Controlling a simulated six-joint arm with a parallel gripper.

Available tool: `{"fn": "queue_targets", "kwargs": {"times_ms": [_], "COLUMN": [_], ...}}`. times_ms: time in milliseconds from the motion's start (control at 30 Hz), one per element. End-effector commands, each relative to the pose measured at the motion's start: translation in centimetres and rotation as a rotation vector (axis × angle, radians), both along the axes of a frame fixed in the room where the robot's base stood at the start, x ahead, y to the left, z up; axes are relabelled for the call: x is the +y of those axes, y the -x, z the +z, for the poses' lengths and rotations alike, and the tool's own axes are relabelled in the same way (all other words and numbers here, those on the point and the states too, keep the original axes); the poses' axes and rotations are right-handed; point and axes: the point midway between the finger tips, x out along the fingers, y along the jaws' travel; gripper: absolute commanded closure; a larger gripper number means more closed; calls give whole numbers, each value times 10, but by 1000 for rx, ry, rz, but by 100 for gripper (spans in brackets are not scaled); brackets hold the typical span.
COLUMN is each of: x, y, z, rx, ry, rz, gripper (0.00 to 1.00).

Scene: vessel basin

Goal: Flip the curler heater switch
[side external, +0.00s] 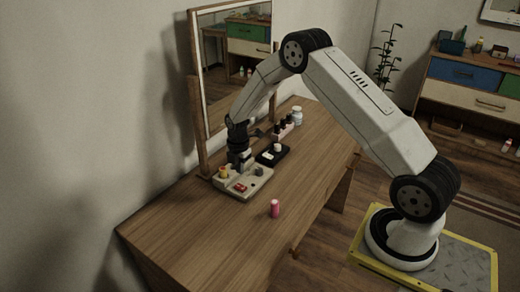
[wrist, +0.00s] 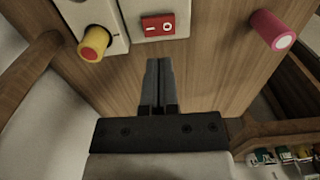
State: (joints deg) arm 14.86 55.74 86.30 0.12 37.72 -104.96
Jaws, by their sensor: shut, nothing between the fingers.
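The curler heater (side external: 256,187) is a pale box on the wooden table, below the mirror. Its red rocker switch (side external: 239,188) shows on the top; in the wrist view the switch (wrist: 158,26) carries white marks. A yellow piece with a red end (wrist: 93,43) sits on the heater beside the switch; it also shows in the side view (side external: 222,171). My gripper (wrist: 158,62) is shut and empty, its fingertips pointing toward the switch with a gap in the picture. In the side view my gripper (side external: 238,160) is at the heater's back part; its fingertips are hard to make out.
A pink curler (side external: 275,209) stands on the table in front of the heater. A black tray (side external: 272,154) and several small bottles (side external: 284,128) stand behind it. The mirror (side external: 235,62) rises close by my gripper. The table's near left part is clear.

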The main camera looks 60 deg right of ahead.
Motion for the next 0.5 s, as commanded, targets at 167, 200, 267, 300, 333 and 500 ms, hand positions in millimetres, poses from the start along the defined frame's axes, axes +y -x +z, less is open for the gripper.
{"fn": "queue_targets", "kwargs": {"times_ms": [167, 200, 267, 300, 333, 500], "x": [0, 0, 0, 0, 0, 0], "y": [0, 0, 0, 0, 0, 0], "z": [29, 35, 44, 50, 54, 70], "rx": [-1, -2, -2, -2, -2, 0], "ry": [0, 0, 1, 0, 0, 0], "rz": [0, 0, 0, 0, 0, 0], "gripper": [100, 100, 100, 100, 100, 100]}}
